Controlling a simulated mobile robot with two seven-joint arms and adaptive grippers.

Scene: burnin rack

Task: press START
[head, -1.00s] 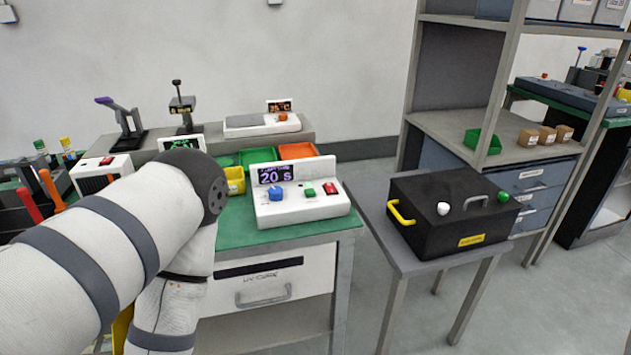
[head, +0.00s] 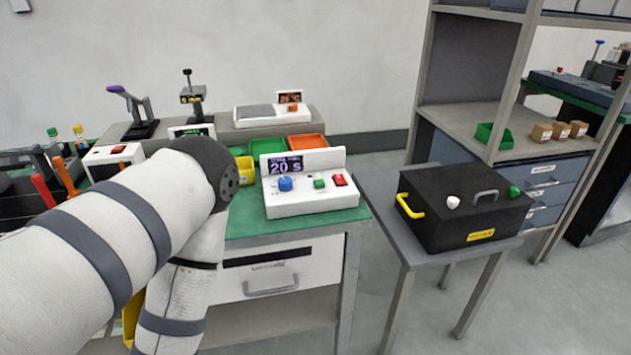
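A white control box (head: 311,204) stands on the green-topped bench. Its display (head: 282,167) reads "20 S". On its sloped face are a blue knob (head: 285,183), a green button (head: 319,183) and a red switch (head: 339,180); which is START cannot be read at this size. My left arm comes in from the left and bends down in front of the bench, left of the box. Its gripper is out of view, and my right gripper is not in view either.
A black case (head: 467,207) with a yellow handle stands on a small grey table (head: 395,240) to the right. Yellow (head: 244,169), green and orange (head: 306,142) bins sit behind the box. A shelf (head: 465,120) stands at the back right.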

